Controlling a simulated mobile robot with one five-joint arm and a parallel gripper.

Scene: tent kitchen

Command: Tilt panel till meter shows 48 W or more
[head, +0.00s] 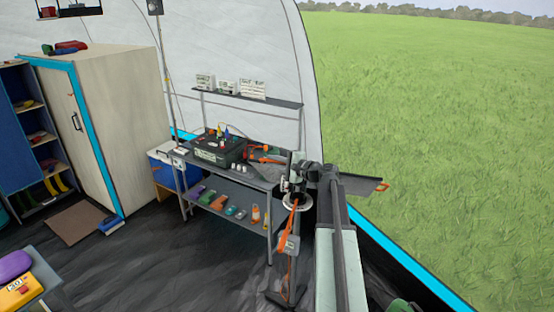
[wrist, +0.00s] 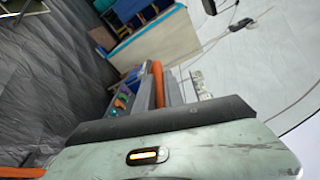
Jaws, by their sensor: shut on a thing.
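A dark flat panel (head: 354,184) juts out at the tent's open side, with an orange handle (head: 382,186) at its right end. It lies close to level, and my arm hides its left part. My gripper (head: 293,190) is beside the stand below the panel. In the wrist view my gripper (wrist: 158,82) is shut on an orange bar (wrist: 157,70), seemingly a handle of the panel or stand. A small grey box (head: 288,243), perhaps the meter, hangs on the stand by an orange strap (head: 290,218). Its reading is too small to make out.
A grey workbench (head: 222,180) stands left of my gripper, with a black case (head: 218,148) on top and several small items on its lower shelf. A tall cabinet (head: 105,110) stands further left. The dark floor (head: 170,250) in front is clear. Grass lies outside.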

